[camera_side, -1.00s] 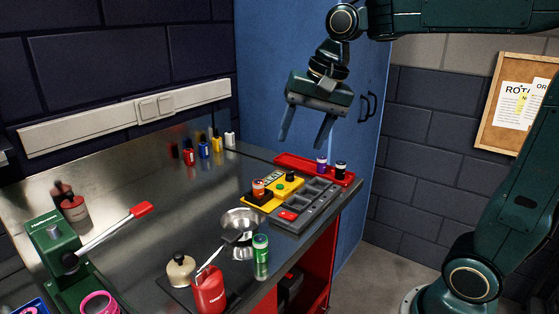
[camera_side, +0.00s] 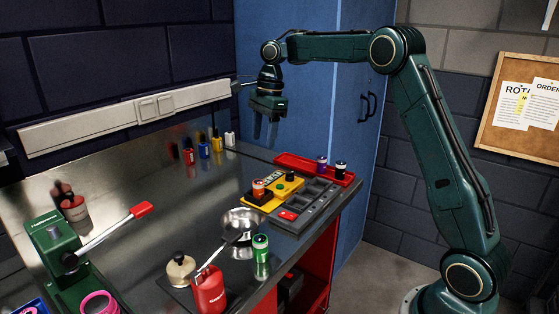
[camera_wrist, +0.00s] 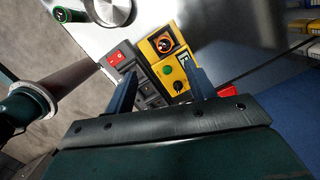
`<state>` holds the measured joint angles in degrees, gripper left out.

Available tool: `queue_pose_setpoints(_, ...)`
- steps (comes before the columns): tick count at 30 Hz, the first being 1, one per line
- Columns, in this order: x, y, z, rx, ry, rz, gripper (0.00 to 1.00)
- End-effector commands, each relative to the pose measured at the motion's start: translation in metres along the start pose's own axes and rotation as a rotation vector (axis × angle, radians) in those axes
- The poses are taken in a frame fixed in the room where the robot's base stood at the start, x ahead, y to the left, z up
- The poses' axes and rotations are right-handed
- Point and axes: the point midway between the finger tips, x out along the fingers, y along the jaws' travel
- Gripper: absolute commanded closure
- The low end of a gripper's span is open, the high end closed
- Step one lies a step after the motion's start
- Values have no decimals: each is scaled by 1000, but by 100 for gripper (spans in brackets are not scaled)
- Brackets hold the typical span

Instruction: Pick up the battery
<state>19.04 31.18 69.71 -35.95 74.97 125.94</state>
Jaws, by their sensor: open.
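Several battery-like cylinders are in the side view; I cannot tell which the task means. An orange-topped one (camera_side: 259,187) stands on the yellow device (camera_side: 285,189) and also shows from above in the wrist view (camera_wrist: 163,43). A purple one (camera_side: 321,163) and a black one (camera_side: 340,170) stand at the red tray (camera_side: 296,163). A green cylinder (camera_side: 261,258) stands at the bench front and lies at the upper left in the wrist view (camera_wrist: 68,15). My gripper (camera_side: 265,140) is open and empty, pointing down above the back of the bench, apart from everything.
A grey compartment tray (camera_side: 309,205) with a red switch (camera_wrist: 117,57) adjoins the yellow device. A metal bowl (camera_side: 241,222), red bottle (camera_side: 208,292) and green lever press (camera_side: 60,255) stand nearer the front. Several small coloured cylinders (camera_side: 203,147) line the back. The bench middle is clear.

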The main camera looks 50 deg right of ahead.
Motion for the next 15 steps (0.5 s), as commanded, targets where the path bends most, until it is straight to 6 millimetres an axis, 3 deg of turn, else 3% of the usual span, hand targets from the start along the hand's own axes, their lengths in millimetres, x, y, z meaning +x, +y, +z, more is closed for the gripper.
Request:
queue_pose_setpoints(4, 8, -8, -6, 57, 4, 11, 45)
queue_pose_setpoints(15, 13, -9, -6, 66, 2, 14, 45)
